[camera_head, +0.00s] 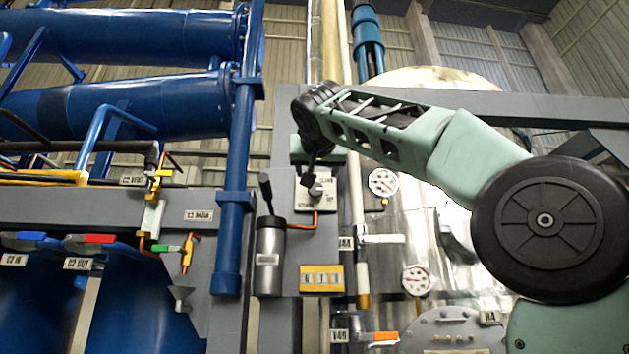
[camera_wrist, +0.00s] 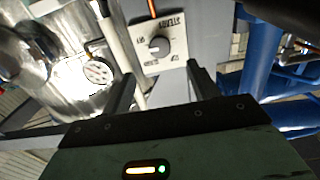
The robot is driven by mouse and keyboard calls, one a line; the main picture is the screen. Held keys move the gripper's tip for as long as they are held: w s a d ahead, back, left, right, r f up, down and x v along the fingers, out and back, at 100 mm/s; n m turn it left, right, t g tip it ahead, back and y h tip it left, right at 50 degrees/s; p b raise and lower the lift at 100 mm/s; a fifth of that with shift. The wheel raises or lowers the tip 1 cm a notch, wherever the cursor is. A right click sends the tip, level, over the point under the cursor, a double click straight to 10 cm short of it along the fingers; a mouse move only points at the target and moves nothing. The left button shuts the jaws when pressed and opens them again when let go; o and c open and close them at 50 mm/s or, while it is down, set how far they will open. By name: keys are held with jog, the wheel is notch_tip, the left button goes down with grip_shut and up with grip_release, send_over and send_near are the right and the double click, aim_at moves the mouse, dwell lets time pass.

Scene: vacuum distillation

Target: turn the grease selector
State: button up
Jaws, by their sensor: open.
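The grease selector is a grey knob on a pale square plate (camera_head: 317,201) with labels around its edge, fixed to a grey panel. In the wrist view the selector knob (camera_wrist: 159,46) lies just beyond and between my fingers, with its plate above my fingertips. My gripper (camera_wrist: 158,75) is open and empty, its two dark fingers apart. In the head view the gripper is seen small and dark (camera_head: 312,168), just above the plate, with the arm coming in from the right. I cannot tell from these views whether anything touches the knob.
A grey cylinder with a black lever (camera_head: 270,255) stands left of the plate. A yellow counter box (camera_head: 321,279) sits below. Gauges (camera_head: 383,182) and a pale vertical pipe (camera_head: 356,220) are to the right. A thick blue pipe (camera_head: 232,190) runs on the left.

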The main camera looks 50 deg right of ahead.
aim_at(316, 188)
jog(key=p+x, duration=0.4)
jog(key=x, duration=0.5)
jog(key=shift+r, duration=0.1)
jog(key=shift+w+d, duration=0.25)
jog(key=c, duration=1)
